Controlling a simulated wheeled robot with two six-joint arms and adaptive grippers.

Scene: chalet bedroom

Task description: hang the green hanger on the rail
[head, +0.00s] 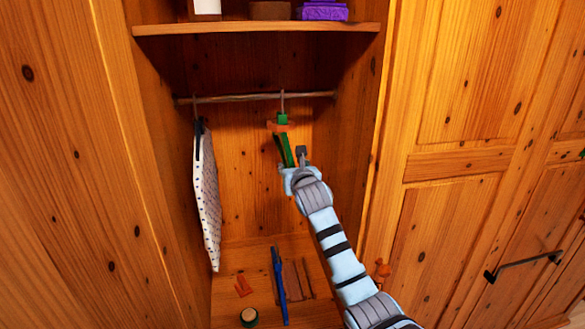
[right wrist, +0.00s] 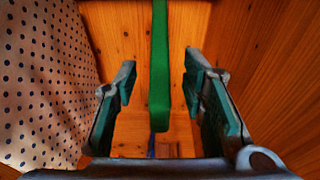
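The green hanger (head: 282,118) is under the rail (head: 240,98) in the head view. Its hook rises to the rail and appears to rest over it. My right gripper (head: 285,150) is just below and in front of the hanger. In the right wrist view the green hanger (right wrist: 160,70) runs edge-on between the two fingers of my right gripper (right wrist: 163,85). The fingers are spread, with a visible gap on each side of the hanger. Part of the hanger is hidden by the gripper in the head view. My left gripper is not in view.
A white dotted garment (head: 206,195) hangs at the rail's left end. A shelf (head: 255,28) above holds a purple box (head: 322,11) and other things. Wooden side walls flank my right arm.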

